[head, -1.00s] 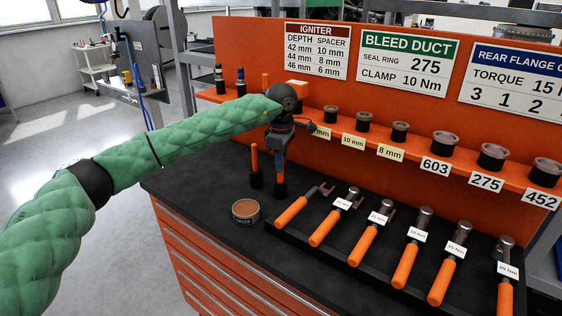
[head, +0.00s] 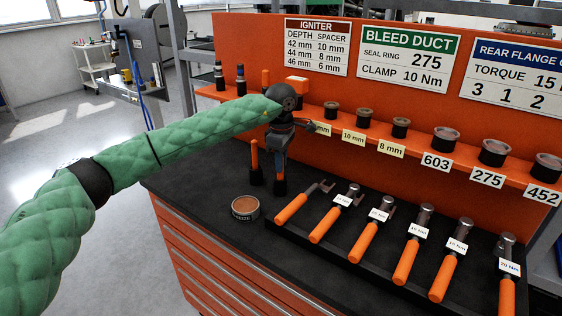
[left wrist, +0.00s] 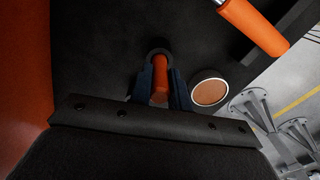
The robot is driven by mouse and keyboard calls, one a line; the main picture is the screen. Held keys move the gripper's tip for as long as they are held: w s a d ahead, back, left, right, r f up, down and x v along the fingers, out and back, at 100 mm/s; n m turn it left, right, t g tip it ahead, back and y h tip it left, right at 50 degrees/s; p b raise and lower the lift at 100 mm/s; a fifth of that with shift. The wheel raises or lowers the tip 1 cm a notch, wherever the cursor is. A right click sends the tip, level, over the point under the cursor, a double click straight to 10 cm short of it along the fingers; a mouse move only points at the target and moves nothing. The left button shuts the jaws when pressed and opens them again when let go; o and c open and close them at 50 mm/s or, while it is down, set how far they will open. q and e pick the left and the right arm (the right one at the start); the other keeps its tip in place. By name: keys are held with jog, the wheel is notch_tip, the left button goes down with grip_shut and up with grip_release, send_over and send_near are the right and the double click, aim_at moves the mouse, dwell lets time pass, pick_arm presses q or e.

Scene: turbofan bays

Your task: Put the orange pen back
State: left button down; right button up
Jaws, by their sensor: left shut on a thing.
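My left gripper (head: 280,165) points down over the back left of the black worktop and is shut on an orange pen. The pen (left wrist: 160,80) shows between the dark blue fingers in the left wrist view, with a dark ring around its far end. In the head view the fingers mostly hide it, and a black cup-like base (head: 279,187) shows just below them. I cannot tell how deep the pen sits. A second upright orange stick (head: 255,157) stands in a black base just left of the gripper. My right gripper is out of view.
A round tin (head: 245,207) stands in front of the gripper; it also shows in the left wrist view (left wrist: 209,92). A dark tray (head: 330,243) with several orange-handled tools lies to the right. An orange shelf (head: 400,147) with labelled cups runs behind.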

pick_arm(q)
jog(key=shift+f+b, duration=0.3)
jog(key=shift+f, duration=0.1)
dwell(0.3)
jog(key=c, duration=1.2)
grip_release()
jog(key=shift+c, duration=0.2)
jog(key=shift+r+b, duration=1)
jog(key=shift+r, duration=2.85)
